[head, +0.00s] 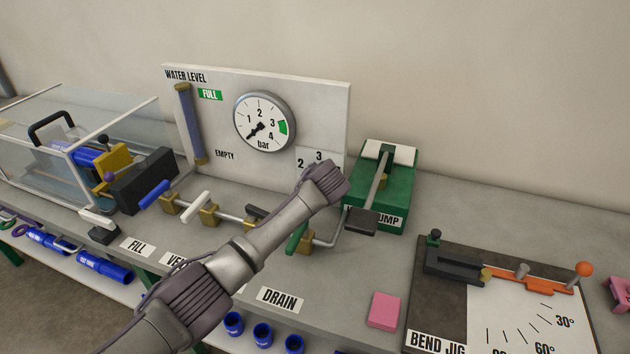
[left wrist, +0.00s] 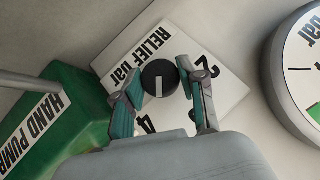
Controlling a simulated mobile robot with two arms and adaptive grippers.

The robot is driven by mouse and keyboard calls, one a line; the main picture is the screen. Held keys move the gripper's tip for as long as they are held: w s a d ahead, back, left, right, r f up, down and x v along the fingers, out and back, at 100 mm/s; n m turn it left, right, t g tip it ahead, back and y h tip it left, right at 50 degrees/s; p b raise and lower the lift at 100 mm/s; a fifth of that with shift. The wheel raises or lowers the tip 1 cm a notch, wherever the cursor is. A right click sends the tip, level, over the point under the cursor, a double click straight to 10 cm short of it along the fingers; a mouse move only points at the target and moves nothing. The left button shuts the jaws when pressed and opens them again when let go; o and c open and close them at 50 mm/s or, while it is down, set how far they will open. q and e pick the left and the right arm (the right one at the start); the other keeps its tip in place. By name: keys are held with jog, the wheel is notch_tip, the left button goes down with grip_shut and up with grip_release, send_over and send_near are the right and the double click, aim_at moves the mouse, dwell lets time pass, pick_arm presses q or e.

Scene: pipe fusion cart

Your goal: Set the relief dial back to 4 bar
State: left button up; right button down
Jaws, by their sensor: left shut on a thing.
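The relief dial is a round black knob (left wrist: 160,70) with a white pointer line, on a white plate (left wrist: 232,88) marked "RELIEF bar". My left gripper (left wrist: 161,80) is shut on the knob, one finger on each side. In the left wrist view the pointer line points down the picture, towards the 4 and slightly to one side of it. The 2 is visible; the finger hides part of the scale. In the head view my wrist covers the knob, and only the plate's top (head: 304,153) with 2 and 3 shows.
The round pressure gauge (head: 264,121) is beside the dial, its needle at the low end. The green hand pump (head: 400,160) stands close on the right. A pink block (head: 384,309) sits near the front.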

pick_arm(q)
jog(key=shift+t+y, duration=0.3)
dwell(0.4)
jog(key=o, duration=1.1)
jog(key=v, duration=1.2)
jog(key=shift+d, duration=0.1)
